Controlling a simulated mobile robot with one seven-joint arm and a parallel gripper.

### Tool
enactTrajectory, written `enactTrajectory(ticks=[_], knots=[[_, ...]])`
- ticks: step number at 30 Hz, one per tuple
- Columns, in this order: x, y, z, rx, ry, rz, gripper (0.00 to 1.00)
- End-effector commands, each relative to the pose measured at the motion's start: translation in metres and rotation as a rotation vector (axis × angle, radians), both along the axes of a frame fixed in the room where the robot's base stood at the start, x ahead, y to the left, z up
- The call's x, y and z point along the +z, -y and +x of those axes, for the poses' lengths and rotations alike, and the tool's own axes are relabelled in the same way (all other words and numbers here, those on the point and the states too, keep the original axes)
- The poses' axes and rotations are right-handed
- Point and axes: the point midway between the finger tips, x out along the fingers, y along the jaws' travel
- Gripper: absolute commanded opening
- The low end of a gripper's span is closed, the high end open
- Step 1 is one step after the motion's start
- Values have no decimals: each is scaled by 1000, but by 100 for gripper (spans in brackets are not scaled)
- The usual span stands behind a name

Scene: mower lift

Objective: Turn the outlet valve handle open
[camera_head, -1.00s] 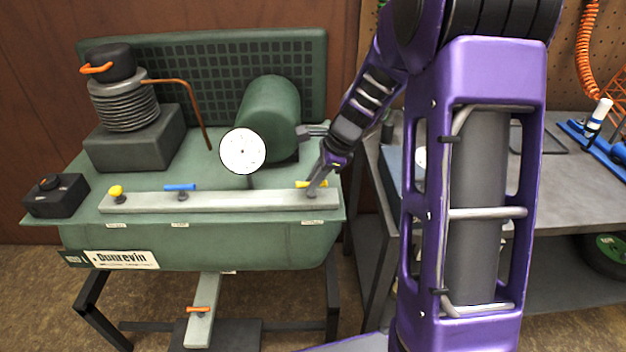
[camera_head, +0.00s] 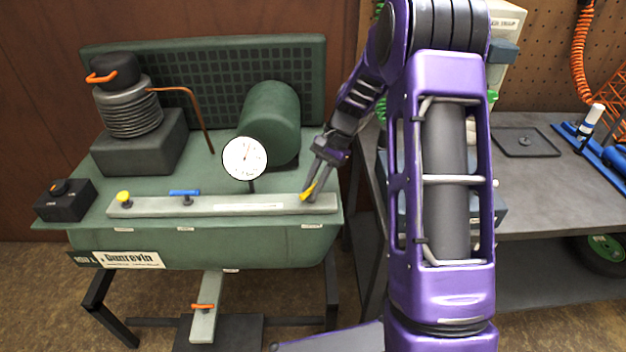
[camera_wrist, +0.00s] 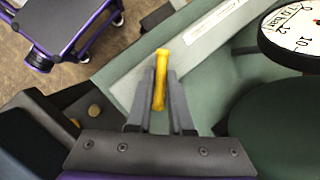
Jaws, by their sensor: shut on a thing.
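A yellow valve handle (camera_head: 308,190) sits near the right end of the grey bar on the green compressor. In the head view it is turned off the bar's line, slanting. My gripper (camera_head: 313,180) comes down from the upper right and is shut on this handle. In the wrist view the yellow handle (camera_wrist: 161,70) stands between my two dark fingers (camera_wrist: 160,95), its far end showing past their tips. The valve's stem is mostly hidden. The label under the valve is too small to read.
A white round gauge (camera_head: 245,158) stands just left of my gripper, before a green cylinder (camera_head: 270,120). A grey workbench (camera_head: 540,200) stands to the right.

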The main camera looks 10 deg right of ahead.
Motion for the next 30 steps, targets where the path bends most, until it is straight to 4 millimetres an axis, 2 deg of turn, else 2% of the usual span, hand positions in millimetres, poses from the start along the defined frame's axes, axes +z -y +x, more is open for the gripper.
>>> enactTrajectory(ticks=[18,30], knots=[[2,-1,4,545,3,0,0],[1,-1,5,718,4,-1,0]])
